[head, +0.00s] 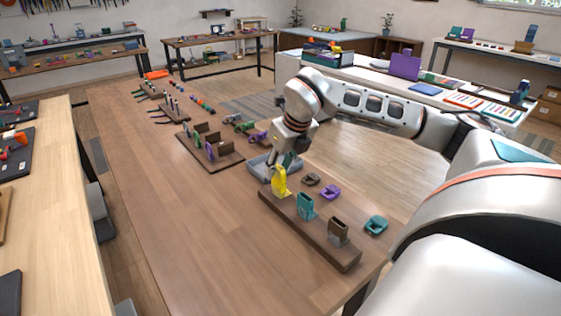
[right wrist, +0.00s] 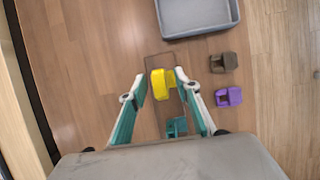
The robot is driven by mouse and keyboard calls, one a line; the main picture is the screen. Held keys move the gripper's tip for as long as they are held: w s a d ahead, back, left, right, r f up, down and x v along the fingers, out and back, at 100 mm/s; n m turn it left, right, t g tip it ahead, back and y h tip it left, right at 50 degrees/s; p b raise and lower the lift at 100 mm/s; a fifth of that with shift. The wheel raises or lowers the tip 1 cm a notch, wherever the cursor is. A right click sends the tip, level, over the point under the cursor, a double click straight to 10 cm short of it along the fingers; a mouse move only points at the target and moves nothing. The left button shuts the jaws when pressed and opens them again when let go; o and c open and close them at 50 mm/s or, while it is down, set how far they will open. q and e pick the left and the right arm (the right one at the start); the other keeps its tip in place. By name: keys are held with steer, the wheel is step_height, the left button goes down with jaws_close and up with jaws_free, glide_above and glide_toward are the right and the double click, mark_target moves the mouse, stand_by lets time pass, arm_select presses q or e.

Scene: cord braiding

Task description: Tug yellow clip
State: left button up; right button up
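The yellow clip (head: 280,183) stands at the far end of a dark brown wooden bar (head: 300,233) on the table. A teal clip (head: 305,206) and a brown clip (head: 339,233) stand along the same bar. My right gripper (head: 287,163) is at the yellow clip. In the right wrist view, its two fingers (right wrist: 160,78) are apart, with the yellow clip (right wrist: 162,84) between them. The teal clip (right wrist: 176,126) shows lower, between the fingers. My left gripper is not in view.
Loose brown (head: 311,179), purple (head: 331,192) and teal (head: 376,225) clips lie right of the bar. A grey tray (right wrist: 198,28) sits just beyond it. A slotted wooden rack (head: 224,160) stands further back. The table's left part is clear.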

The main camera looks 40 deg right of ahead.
steer(key=shift+w+f, duration=0.1)
steer(key=c, duration=0.8)
jaws_close()
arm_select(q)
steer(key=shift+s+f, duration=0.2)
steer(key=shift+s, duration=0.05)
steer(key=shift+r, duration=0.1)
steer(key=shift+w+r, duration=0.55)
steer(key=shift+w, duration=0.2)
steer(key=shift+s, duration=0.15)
